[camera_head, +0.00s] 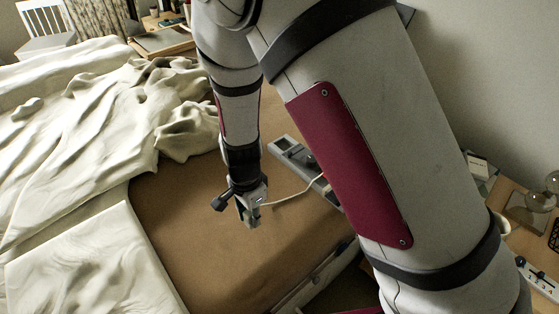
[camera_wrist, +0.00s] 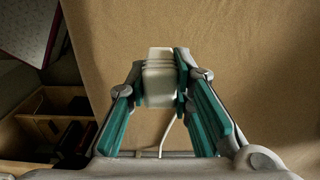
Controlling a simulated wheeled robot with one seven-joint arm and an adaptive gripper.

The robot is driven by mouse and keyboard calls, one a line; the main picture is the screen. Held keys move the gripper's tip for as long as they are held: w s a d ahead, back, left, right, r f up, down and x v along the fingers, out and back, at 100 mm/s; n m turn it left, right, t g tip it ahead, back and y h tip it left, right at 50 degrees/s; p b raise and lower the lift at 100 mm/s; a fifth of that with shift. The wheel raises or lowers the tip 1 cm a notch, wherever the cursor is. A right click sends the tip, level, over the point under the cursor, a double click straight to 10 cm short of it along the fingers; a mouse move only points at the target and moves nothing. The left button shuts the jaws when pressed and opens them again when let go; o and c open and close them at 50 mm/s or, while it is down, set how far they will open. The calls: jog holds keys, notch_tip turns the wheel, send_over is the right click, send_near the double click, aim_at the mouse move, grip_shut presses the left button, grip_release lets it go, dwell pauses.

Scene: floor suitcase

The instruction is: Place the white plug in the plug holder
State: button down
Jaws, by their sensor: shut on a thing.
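The white plug (camera_wrist: 158,82) is between the two teal-padded fingers of my gripper (camera_wrist: 160,88) in the wrist view, and the gripper is shut on it. Its white cable (camera_wrist: 168,132) runs back below the fingers. In the head view my gripper (camera_head: 250,207) is above the brown surface, left of my large arm link. The cable (camera_head: 295,195) runs from it to the right, toward a grey tray-like object (camera_head: 290,152). Whether that object is the plug holder I cannot tell. The plug itself is hard to make out there.
The brown surface (camera_head: 185,240) is clear around my gripper. Rumpled cream bedding (camera_head: 75,110) covers the left side. A wooden table with a white socket strip (camera_head: 540,278) is at the lower right. An open wooden shelf (camera_wrist: 55,110) shows at the wrist view's left.

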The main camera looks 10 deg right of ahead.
jog(key=w, duration=0.4)
jog(key=w+b, duration=0.1)
jog(key=w, duration=0.3)
jog(key=w+b, duration=0.1)
jog(key=w, duration=0.3)
jog(key=shift+d+r, duration=0.15)
jog(key=shift+r, duration=0.1)
jog(key=w+d+r+b, duration=0.25)
jog(key=w+d, duration=0.35)
jog(key=w, duration=0.3)
jog(key=w+d+r+b, duration=0.2)
jog(key=w+d+r, duration=0.3)
jog(key=w, duration=0.5)
jog(key=f, duration=0.3)
jog(key=f+b, duration=0.1)
jog(key=f, duration=0.3)
jog(key=d+f+b, duration=0.1)
jog(key=f, duration=0.2)
jog(key=shift+s+f, duration=0.15)
jog(key=shift+f, duration=0.15)
jog(key=shift+f, duration=0.15)
jog(key=c, duration=1.7)
grip_release()
